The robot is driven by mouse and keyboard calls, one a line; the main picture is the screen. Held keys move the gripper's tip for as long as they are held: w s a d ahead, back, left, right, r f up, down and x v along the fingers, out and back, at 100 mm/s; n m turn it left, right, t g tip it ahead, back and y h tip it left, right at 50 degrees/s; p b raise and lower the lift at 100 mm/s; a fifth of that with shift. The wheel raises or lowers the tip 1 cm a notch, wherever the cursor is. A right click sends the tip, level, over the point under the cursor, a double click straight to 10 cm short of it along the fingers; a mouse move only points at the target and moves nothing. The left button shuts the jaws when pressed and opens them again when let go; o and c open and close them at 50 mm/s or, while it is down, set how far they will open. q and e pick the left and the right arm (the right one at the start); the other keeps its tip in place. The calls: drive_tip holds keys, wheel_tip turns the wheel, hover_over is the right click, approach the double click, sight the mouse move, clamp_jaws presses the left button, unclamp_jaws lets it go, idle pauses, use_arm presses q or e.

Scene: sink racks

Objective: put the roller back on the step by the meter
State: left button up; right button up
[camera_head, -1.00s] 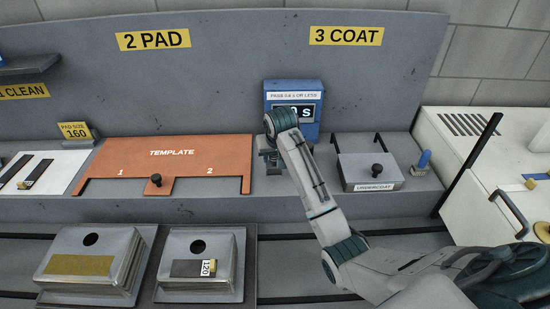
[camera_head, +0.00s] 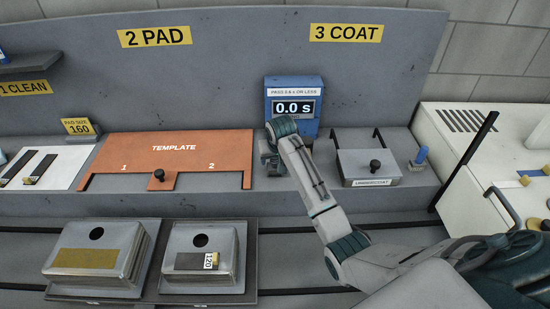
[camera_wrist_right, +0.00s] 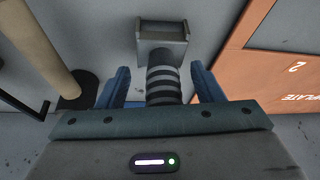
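The roller shows in the right wrist view as a black-and-grey banded handle (camera_wrist_right: 164,80) with a grey block-shaped head (camera_wrist_right: 162,38) at its far end. My right gripper (camera_wrist_right: 160,88) has its blue fingers on either side of the handle, with a visible gap on each side. In the head view my right gripper (camera_head: 270,160) is low over the grey step (camera_head: 310,178), in front of the blue meter (camera_head: 293,90), which reads 0.0 s. My wrist mostly hides the roller there. The head appears to be at the step; contact is unclear. My left gripper is out of view.
The orange template (camera_head: 175,150) lies just left of the gripper. The undercoat tray (camera_head: 367,165), with a black knob, stands to the right. Metal boxes (camera_head: 205,235) sit on the lower level in front. A white cabinet (camera_head: 470,150) is at far right.

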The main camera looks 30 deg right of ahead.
drive_tip(key=shift+s+r+b, duration=0.15)
drive_tip(key=shift+r+b, duration=0.25)
drive_tip(key=shift+r, duration=0.2)
drive_tip(key=b+v, duration=0.4)
drive_tip(key=v, duration=0.7)
drive_tip(key=shift+s, duration=0.1)
